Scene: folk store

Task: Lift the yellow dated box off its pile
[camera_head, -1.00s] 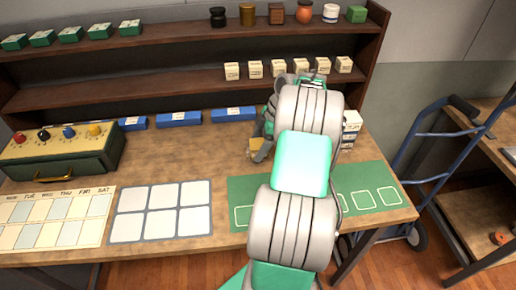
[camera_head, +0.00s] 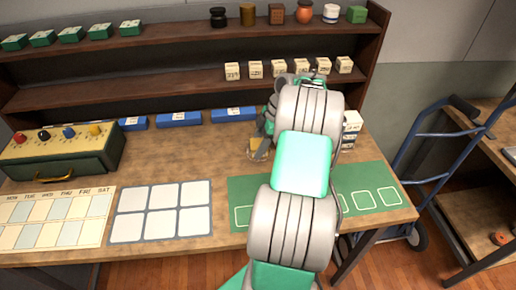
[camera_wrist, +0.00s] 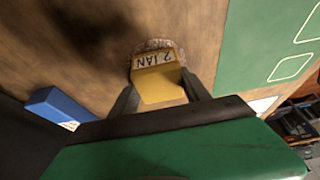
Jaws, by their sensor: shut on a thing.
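The yellow dated box (camera_wrist: 157,80) shows in the wrist view with dark lettering on a pale label that seems to read "2 JAN", upside down. My gripper (camera_wrist: 160,92) is shut on it, one finger on each side. A rough brownish round patch (camera_wrist: 150,46), perhaps the pile or a mat, shows just beyond the box. In the head view the yellow box (camera_head: 256,145) is a small patch beside my gripper (camera_head: 262,148), mostly hidden by my arm. I cannot tell whether the box touches what is under it.
A green mat with white outlines (camera_head: 375,187) lies at the table's right front. A white-squared board (camera_head: 162,185) lies left of it. Blue boxes (camera_head: 179,119) line the back. A stack of white boxes (camera_head: 352,121) stands right of my arm. Shelves (camera_head: 160,85) rise behind.

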